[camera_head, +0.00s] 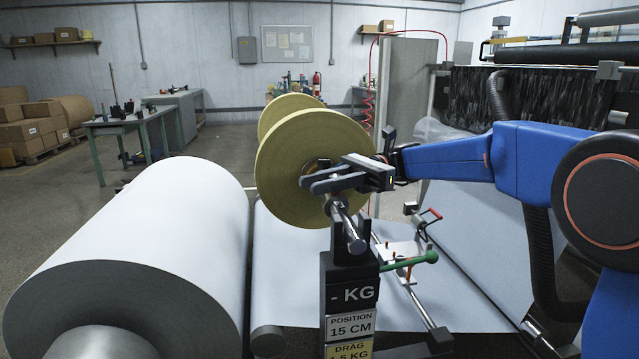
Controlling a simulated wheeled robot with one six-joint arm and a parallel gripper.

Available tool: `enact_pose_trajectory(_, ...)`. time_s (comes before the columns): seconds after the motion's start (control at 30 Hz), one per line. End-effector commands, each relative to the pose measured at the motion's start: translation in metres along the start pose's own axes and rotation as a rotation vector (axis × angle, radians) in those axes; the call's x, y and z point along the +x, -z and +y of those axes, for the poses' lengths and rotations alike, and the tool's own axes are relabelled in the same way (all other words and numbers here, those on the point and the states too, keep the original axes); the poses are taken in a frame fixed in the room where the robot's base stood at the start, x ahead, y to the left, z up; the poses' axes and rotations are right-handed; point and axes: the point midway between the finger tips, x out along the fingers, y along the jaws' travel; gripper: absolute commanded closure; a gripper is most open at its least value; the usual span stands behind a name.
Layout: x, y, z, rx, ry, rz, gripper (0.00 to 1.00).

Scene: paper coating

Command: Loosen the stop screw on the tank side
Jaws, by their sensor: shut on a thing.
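The shaft's near end rests in a dark upright holder (338,252). My gripper (312,183) is at the near face of the front roll, by its hub (318,164). Its dark fingers are shut on a small part there, apparently the stop screw, which the fingers largely hide. My blue arm reaches in from the right.
A large white paper roll (150,255) fills the lower left. A dark block with labels (350,296) stands below the shaft end. White web (290,285) spreads behind.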

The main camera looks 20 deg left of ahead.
Motion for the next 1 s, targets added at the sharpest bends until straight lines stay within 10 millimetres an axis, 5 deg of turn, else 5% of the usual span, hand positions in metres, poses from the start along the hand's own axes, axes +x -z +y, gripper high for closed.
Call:
enact_pose_trajectory(0.43,-0.0001,-0.0001,0.0005,0.000,-0.009,0.000,0.98)
enact_pose_trajectory(0.47,-0.0001,-0.0001,0.0005,0.000,-0.008,0.000,0.68)
enact_pose_trajectory(0.53,-0.0001,-0.0001,0.0005,0.000,-0.008,0.000,0.57)
enact_pose_trajectory(1.0,-0.0024,-0.0001,0.0018,0.000,-0.007,0.000,0.57)
